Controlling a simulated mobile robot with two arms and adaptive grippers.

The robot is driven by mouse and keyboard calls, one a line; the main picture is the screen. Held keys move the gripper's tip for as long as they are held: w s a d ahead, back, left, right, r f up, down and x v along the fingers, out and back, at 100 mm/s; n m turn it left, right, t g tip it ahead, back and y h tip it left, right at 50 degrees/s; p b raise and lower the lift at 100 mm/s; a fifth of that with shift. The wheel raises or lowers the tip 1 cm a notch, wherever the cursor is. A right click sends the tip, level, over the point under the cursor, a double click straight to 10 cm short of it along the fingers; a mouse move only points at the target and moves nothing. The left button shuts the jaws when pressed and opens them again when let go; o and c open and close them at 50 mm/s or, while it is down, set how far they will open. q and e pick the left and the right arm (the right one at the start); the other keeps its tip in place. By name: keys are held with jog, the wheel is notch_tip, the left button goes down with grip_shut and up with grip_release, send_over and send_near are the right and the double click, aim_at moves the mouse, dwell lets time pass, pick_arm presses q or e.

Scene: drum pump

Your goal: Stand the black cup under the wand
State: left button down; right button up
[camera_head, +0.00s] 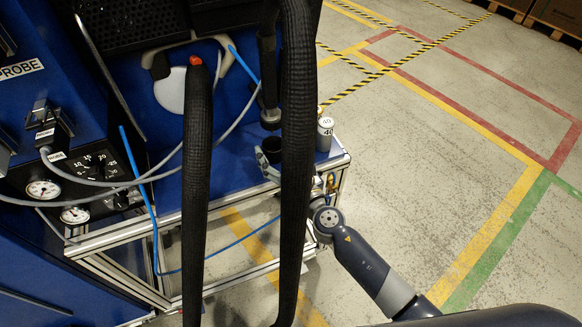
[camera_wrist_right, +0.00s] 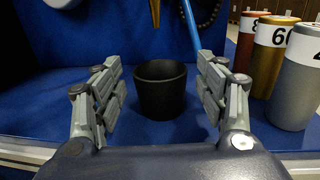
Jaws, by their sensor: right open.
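The black cup (camera_wrist_right: 160,90) stands upright on the blue surface in the right wrist view, a little beyond and between the fingers of my right gripper (camera_wrist_right: 162,95). The fingers are open, one to each side, with visible gaps to the cup. A brass-coloured tip (camera_wrist_right: 155,12), perhaps the wand's, hangs above and behind the cup; its upper part is out of that view. In the head view my right gripper (camera_head: 268,160) is at the front right corner of the blue bench, partly hidden by a black tube. My left gripper is not in view.
Numbered cylinders, the nearest silver (camera_wrist_right: 297,85), stand right of the cup. Thick black ribbed tubes (camera_head: 196,190) cross the head view. Blue tubing (camera_wrist_right: 189,25) hangs behind the cup. Gauges (camera_head: 75,215) are at left. Some bare blue bench (camera_head: 232,165) shows left of my gripper.

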jog(key=v, duration=0.9)
jog(key=shift+s+b, duration=0.25)
jog(key=shift+b, duration=0.15)
jog(key=shift+d+r, duration=0.1)
jog(key=shift+d, duration=0.05)
